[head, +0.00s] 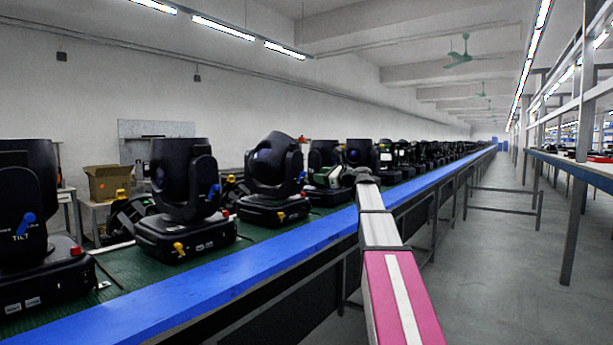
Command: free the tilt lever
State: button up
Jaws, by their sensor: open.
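A blue tilt lever (27,222) sits on the side of the nearest black moving-head light (45,190), cut by the left picture edge. White lettering reading "TILT" shows just below it. A similar blue lever (213,192) is on the arm of the second light (183,180), which stands upright with a yellow lever (179,248) on its base. My arm reaches in from the bottom right, over the bench edge. My gripper (350,178) is at its dark far end, small and hard to make out, open, well right of both blue levers and apart from them.
A third light (272,172) and a long row of others stand on the green belt (50,318). A blue rail (210,290) runs along its front. A cardboard box (108,182) stands behind. The grey aisle floor (500,280) is clear; racks (590,170) stand at right.

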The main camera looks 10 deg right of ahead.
aim_at(306, 174)
jog(key=x, duration=0.7)
jog(key=shift+w+a, duration=0.1)
grip_shut()
